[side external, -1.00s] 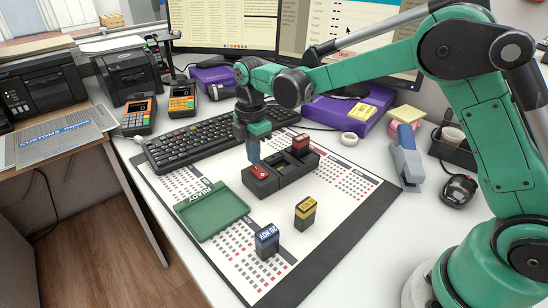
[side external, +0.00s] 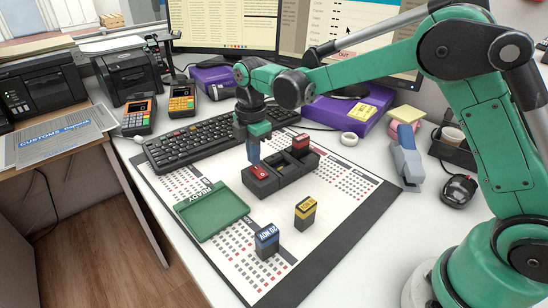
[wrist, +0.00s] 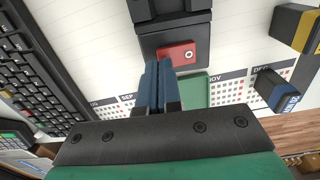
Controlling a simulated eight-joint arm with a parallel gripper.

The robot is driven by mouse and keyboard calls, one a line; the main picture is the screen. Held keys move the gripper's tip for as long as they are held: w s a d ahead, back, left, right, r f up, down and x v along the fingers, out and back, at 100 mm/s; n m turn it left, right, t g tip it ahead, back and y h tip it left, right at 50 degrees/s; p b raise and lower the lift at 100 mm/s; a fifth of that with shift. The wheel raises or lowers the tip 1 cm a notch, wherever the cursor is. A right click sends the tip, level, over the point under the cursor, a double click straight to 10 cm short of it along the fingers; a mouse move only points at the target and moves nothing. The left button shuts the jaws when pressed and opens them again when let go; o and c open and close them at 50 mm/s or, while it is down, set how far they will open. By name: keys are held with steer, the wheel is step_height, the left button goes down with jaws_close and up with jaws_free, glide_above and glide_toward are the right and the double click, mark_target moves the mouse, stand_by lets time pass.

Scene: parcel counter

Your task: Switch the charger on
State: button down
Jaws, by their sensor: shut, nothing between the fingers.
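The charger (side external: 282,181) is a long black block with bays on the printed mat. Its red rocker switch (side external: 262,171) is at the near left end and shows a white ring mark, also clear in the wrist view (wrist: 181,51). My gripper (side external: 254,160) points down with its blue fingers shut together and empty. The fingertips (wrist: 158,65) are at one end of the switch, opposite the ring mark, and seem to touch it. They hide that end. A red block (side external: 300,143) sits in the far bay; the middle bay looks empty.
A green tray (side external: 216,220) marked READY lies left of the charger. A yellow-topped block (side external: 305,212) and a blue block (side external: 267,241) stand in front on the mat (side external: 345,215). A keyboard (side external: 190,145) lies close behind the gripper; a stapler (side external: 406,160) stands right.

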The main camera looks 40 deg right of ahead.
steer(key=shift+f, duration=0.6)
stand_by(0.4)
steer(key=shift+w+r, duration=0.15)
steer(key=shift+r, duration=2.3)
stand_by(0.5)
steer(key=shift+r, duration=1.7)
stand_by(0.5)
steer(key=s+d+m+t, duration=0.4)
steer(key=s+m+t, duration=0.3)
steer(key=s+m, duration=0.8)
steer(key=shift+s+d+r+m, duration=0.2)
steer(key=shift+s+r+m, duration=0.1)
steer(key=shift+m, duration=1)
